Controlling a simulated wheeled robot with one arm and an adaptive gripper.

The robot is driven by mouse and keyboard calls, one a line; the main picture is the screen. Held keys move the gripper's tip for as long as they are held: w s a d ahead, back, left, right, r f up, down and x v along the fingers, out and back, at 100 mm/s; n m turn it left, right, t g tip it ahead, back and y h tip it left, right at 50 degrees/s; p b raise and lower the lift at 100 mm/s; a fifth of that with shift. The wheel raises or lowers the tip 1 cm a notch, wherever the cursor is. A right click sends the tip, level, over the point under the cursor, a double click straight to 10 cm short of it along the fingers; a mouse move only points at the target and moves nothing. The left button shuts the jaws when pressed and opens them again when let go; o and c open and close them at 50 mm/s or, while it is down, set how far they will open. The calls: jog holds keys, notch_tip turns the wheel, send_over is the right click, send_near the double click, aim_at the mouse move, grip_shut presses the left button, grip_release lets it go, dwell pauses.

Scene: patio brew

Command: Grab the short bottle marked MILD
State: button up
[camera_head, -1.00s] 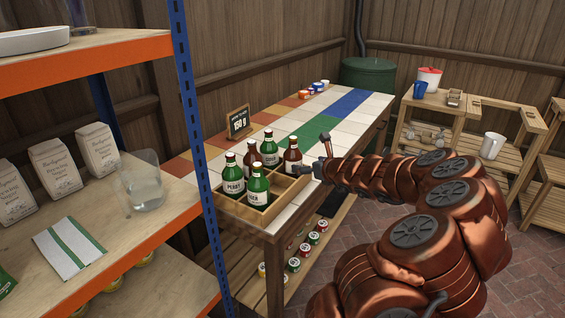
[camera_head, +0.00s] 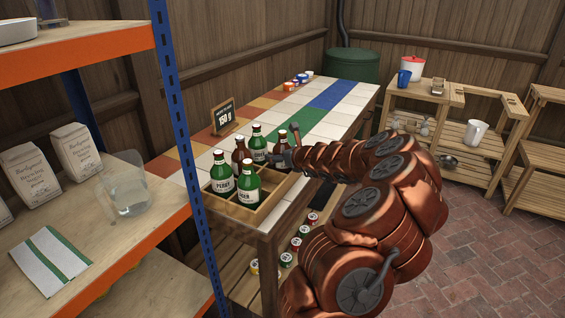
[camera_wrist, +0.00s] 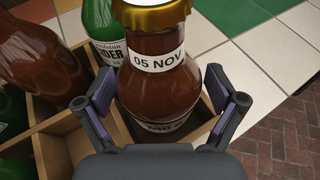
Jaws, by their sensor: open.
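A brown bottle (camera_wrist: 152,85) with a gold cap stands in a crate compartment in the wrist view. Its neck band reads "05 NOV"; its body label is mostly hidden and I cannot read MILD on it. My gripper (camera_wrist: 160,92) is open, with one finger on each side of this bottle; firm contact is not visible. In the head view my gripper (camera_head: 285,157) is at the crate's right back corner, by a brown bottle (camera_head: 281,139) that it partly covers. Another brown bottle (camera_head: 239,151) stands left of it, its label hidden.
The wooden crate (camera_head: 240,214) sits on the tiled counter's near end. It also holds a green PERRY bottle (camera_head: 220,177), a green bottle (camera_head: 247,187) in front and a green bottle (camera_head: 258,144) behind. A price board (camera_head: 223,117) stands behind.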

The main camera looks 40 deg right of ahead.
jog(key=shift+x, duration=0.95)
jog(key=shift+r, duration=0.1)
jog(key=c, duration=1.7)
